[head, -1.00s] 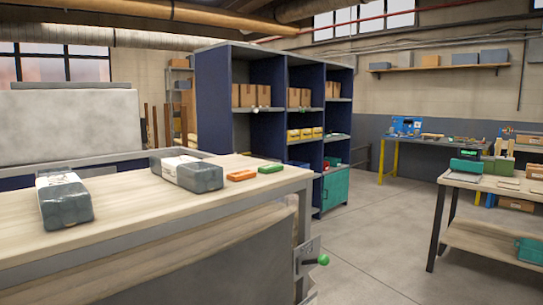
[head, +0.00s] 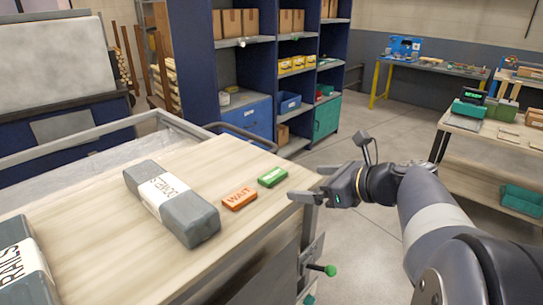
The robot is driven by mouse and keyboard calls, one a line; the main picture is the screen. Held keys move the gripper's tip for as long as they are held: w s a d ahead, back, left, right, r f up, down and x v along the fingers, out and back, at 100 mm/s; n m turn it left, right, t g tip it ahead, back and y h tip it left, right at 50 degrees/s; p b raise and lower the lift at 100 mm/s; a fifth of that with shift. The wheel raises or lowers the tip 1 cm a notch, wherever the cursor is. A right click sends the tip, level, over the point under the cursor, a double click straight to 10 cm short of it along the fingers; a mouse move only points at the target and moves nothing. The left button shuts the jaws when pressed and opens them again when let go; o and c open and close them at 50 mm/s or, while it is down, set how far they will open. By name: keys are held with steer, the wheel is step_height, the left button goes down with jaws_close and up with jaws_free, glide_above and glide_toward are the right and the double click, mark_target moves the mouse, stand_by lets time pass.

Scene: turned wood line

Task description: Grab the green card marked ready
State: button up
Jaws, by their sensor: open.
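The green card (head: 272,177) lies flat near the far right edge of the wooden table (head: 100,222) in the head view. It carries light lettering too small to read surely. An orange card marked WAIT (head: 239,199) lies just to its left and nearer. My gripper (head: 312,184) is at the table's right edge, a little right of the green card and apart from it. Its jaws are open and point left, with nothing seen between them.
A grey pack labelled DOWELS (head: 170,204) lies left of the cards. Another labelled RAILS (head: 22,265) is at the near left. A green-knobbed lever (head: 328,270) sticks out from the table's side. Blue shelving (head: 232,65) stands behind; open floor lies to the right.

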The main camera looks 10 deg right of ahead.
mark_target(274, 175)
steer(key=x, duration=0.7)
steer(key=r+p+x, duration=0.1)
steer(key=x, duration=0.2)
steer(key=shift+w, duration=0.6)
steer(key=shift+c, duration=0.4)
steer(key=c, duration=1)
steer(key=shift+o, duration=0.2)
